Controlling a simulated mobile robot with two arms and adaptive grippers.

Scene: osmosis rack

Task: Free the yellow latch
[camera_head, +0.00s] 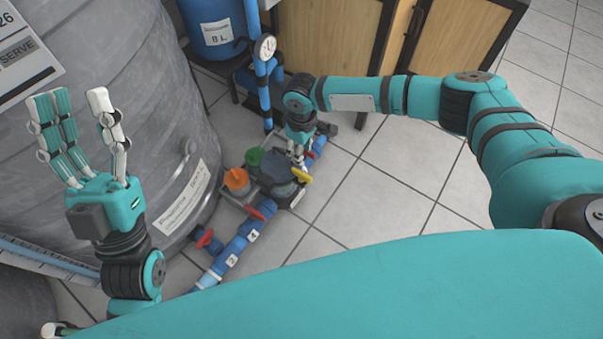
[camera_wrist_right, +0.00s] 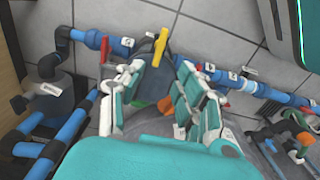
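The yellow latch (camera_head: 302,175) is a small bar at the right side of a dark unit (camera_head: 277,166) on the blue pipework. It also shows in the right wrist view (camera_wrist_right: 161,46), standing just beyond my fingertips. My right gripper (camera_head: 298,156) reaches down from above, close to the latch. In the right wrist view its fingers (camera_wrist_right: 162,70) are spread, with the latch ahead of the gap between them. I cannot tell whether they touch it. My left gripper (camera_head: 76,98) is raised, open and empty, in front of the grey tank.
A large grey tank (camera_head: 120,60) fills the left. Blue pipes (camera_head: 245,232) with red valve handles (camera_head: 264,208) run along the floor. Orange (camera_head: 236,179) and green (camera_head: 254,157) caps stand beside the unit. A gauge (camera_head: 265,46) and cabinet (camera_head: 335,35) are behind. Tiled floor at right is clear.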

